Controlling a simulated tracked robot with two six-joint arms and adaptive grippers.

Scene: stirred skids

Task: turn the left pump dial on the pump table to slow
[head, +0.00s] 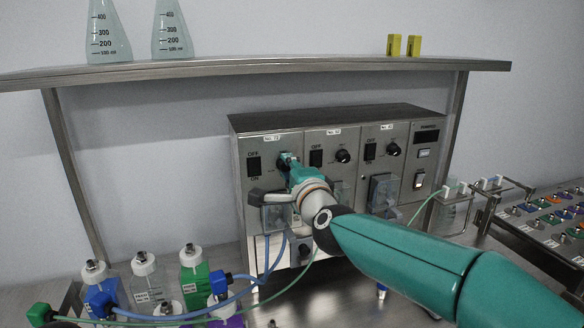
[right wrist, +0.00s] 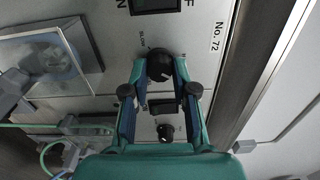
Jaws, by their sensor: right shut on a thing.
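The pump unit (head: 285,122) is a steel box with several panels on the pump table. My right arm reaches in from the right, and its gripper (head: 288,160) is at the leftmost panel, covering the left dial in the head view. In the right wrist view the left dial (right wrist: 160,64) is a round black knob beside the label "SLOW". My right gripper (right wrist: 160,74) has one finger on each side of this knob and is shut on it. The knob's pointer direction is too small to read surely. My left gripper is not in view.
Black middle (head: 342,156) and right (head: 393,149) dials sit on neighbouring panels. A black switch (head: 254,166) is left of my gripper. Capped bottles (head: 194,275) and blue tubing (head: 270,266) stand front left. A shelf (head: 250,67) with flasks runs above. A rack of coloured caps (head: 550,220) is at right.

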